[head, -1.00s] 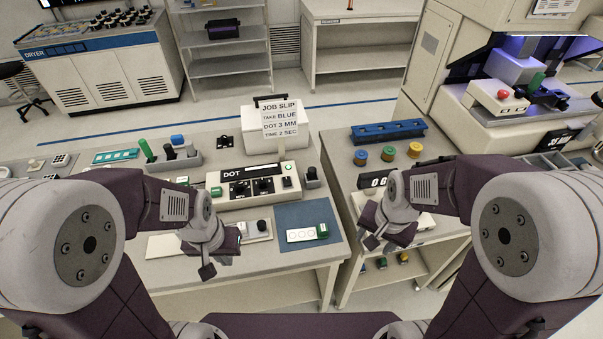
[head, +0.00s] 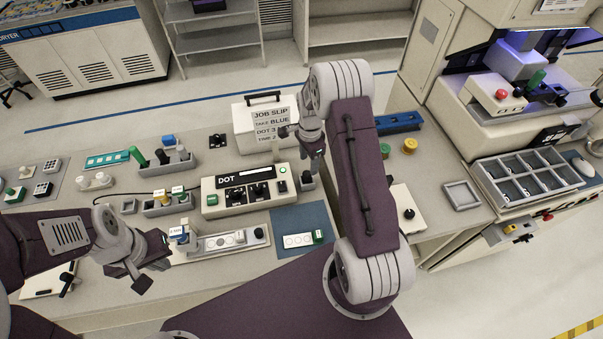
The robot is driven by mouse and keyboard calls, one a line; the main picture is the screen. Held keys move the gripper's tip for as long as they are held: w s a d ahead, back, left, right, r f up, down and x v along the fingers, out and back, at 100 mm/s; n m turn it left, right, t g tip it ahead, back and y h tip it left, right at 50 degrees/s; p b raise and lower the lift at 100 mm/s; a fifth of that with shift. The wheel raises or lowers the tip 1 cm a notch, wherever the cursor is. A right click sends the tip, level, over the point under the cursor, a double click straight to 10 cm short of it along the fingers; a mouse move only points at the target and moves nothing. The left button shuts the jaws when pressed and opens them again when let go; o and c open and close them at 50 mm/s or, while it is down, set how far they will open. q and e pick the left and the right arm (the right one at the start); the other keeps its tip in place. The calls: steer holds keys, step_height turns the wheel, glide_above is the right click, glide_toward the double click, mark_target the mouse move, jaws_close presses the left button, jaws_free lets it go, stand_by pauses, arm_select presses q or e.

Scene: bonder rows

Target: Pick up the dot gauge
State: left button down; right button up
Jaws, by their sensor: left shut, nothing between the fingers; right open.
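A white card with a row of printed circles and a green block at its right end, which looks like the dot gauge (head: 299,240), lies on a blue mat (head: 290,217) at the front of the bench. My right gripper (head: 317,170) hangs in the air above and behind the card, near the right end of the DOT box, apart from the card. It is open and empty. My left gripper (head: 152,266) is shut and empty over the bench's front, well left of the card. My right forearm stands just right of the mat.
A grey tray (head: 262,240) with a circled strip lies left of the mat. A second bench (head: 440,215) stands to the right.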

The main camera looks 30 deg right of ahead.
mark_target(307, 173)
step_height(307, 173, down, 4)
steer(key=shift+w+a+r+p, duration=0.1)
steer(key=shift+w+r+p, duration=0.05)
steer(key=shift+p, duration=0.45)
steer(key=shift+w+f, duration=0.2)
steer(key=shift+w, duration=0.05)
steer(key=shift+f, duration=0.2)
step_height(307, 173, down, 4)
steer(key=shift+f+p, duration=0.15)
steer(key=shift+p, duration=0.95)
steer(key=shift+w+f, duration=0.15)
steer(key=shift+f, duration=0.05)
arm_select(q)
step_height(307, 173, up, 3)
steer(key=shift+w+r, duration=0.15)
steer(key=shift+r, duration=0.05)
arm_select(e)
steer(key=shift+r, duration=0.1)
jaws_close()
